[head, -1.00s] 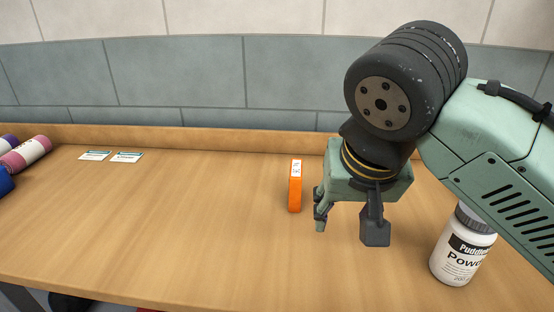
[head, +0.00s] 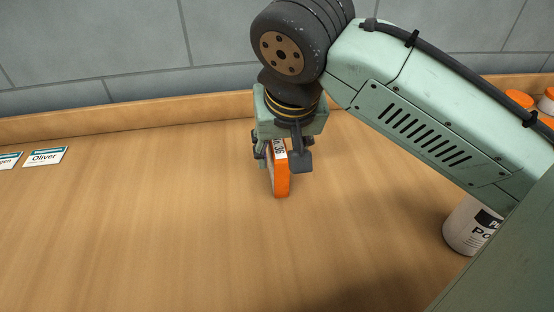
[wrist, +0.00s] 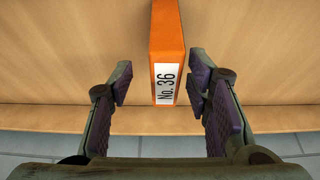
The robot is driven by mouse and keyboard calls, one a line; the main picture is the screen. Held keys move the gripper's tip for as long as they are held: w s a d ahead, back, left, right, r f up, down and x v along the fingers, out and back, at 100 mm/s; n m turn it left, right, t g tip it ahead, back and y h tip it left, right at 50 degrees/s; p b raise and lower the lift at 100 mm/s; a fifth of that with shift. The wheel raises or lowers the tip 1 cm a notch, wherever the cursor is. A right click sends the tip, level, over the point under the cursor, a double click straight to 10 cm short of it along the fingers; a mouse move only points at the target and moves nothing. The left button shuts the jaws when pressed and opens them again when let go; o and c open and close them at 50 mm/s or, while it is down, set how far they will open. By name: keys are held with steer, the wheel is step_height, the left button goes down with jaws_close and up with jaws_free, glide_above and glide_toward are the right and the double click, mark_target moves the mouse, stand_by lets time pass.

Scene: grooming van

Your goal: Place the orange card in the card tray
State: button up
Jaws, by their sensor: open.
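The orange card (head: 281,183) is a thick block standing upright on the wooden counter, with a white label on it. In the wrist view the orange card (wrist: 166,40) carries the label "No. 36" and lies between the two fingers. My gripper (head: 281,160) is above and around the card's upper end in the head view. In the wrist view my gripper (wrist: 160,88) is open, with a gap on each side of the card. No card tray shows in these views.
A white powder bottle (head: 468,228) stands at the right, partly hidden by my arm. Orange-capped containers (head: 519,99) are at the far right. Name cards, one reading "Oliver" (head: 46,157), lie at the left. The counter's front and middle are clear.

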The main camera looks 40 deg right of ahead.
steer(key=p+x, duration=0.1)
steer(key=x, duration=0.4)
steer(key=shift+w+a+f, duration=0.15)
steer(key=shift+w+f, duration=0.15)
steer(key=shift+f, duration=0.05)
jaws_close()
stand_by(0.3)
